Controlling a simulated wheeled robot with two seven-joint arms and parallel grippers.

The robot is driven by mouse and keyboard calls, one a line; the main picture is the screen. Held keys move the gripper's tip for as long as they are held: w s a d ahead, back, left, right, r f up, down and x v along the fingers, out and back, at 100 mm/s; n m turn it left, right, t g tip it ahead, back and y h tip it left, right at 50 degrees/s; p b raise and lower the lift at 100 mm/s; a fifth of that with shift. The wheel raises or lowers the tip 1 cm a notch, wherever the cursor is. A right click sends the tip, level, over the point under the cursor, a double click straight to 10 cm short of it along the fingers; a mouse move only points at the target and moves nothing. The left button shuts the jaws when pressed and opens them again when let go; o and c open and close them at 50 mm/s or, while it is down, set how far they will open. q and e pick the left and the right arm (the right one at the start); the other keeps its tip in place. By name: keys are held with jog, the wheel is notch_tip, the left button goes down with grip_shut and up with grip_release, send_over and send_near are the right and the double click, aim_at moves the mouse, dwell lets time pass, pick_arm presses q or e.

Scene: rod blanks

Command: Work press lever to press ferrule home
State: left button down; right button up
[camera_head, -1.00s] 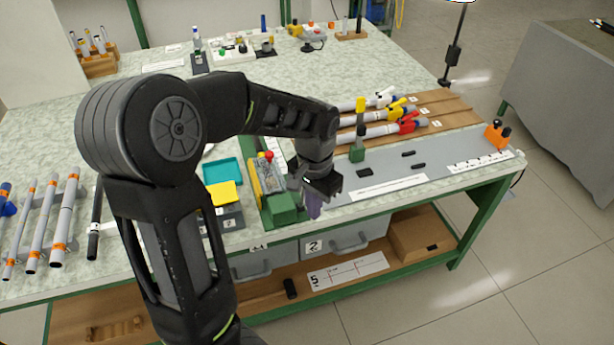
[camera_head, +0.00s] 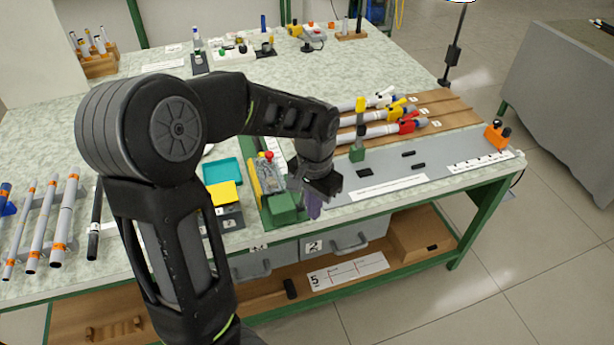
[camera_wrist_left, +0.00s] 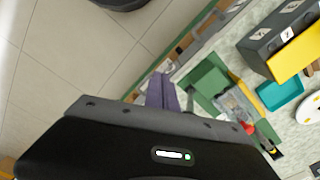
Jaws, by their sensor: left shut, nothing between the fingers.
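The press (camera_head: 272,183) stands at the front edge of the bench, with a green block (camera_head: 284,208) at its near end, a yellow side strip and a red knob (camera_head: 269,156). It also shows in the left wrist view, where its green block (camera_wrist_left: 209,82) and red knob (camera_wrist_left: 249,128) lie beyond the fingers. My left gripper (camera_head: 314,208) is shut and empty, pointing down just right of the green block. Its purple-grey fingers (camera_wrist_left: 162,92) are together in the wrist view. I cannot make out the ferrule. My right gripper is not in view.
A teal tray (camera_head: 222,171) and a yellow-topped box (camera_head: 222,194) stand left of the press. Grey rods (camera_head: 66,222) lie on a rack at far left.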

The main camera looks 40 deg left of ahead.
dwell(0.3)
pick_arm(q)
jog(key=shift+w+a+p, duration=0.1)
jog(key=shift+w+a, duration=0.7)
jog(key=shift+a, duration=0.4)
jog(key=shift+w+a+p, duration=0.1)
jog(key=shift+w+a, duration=0.75)
jog(key=shift+a, duration=0.3)
jog(key=shift+w+a+p, duration=0.1)
jog(key=shift+w+a, duration=0.7)
jog(key=shift+a, duration=0.4)
jog(key=w+a+p, duration=0.1)
jog(key=w+a, duration=0.3)
jog(key=a, duration=0.2)
jog(key=shift+d, duration=0.1)
jog(key=s+d, duration=0.9)
jog(key=d, duration=0.4)
jog(key=shift+s+d+b, duration=0.25)
jog(key=shift+d+b, duration=0.1)
jog(key=shift+b, duration=0.1)
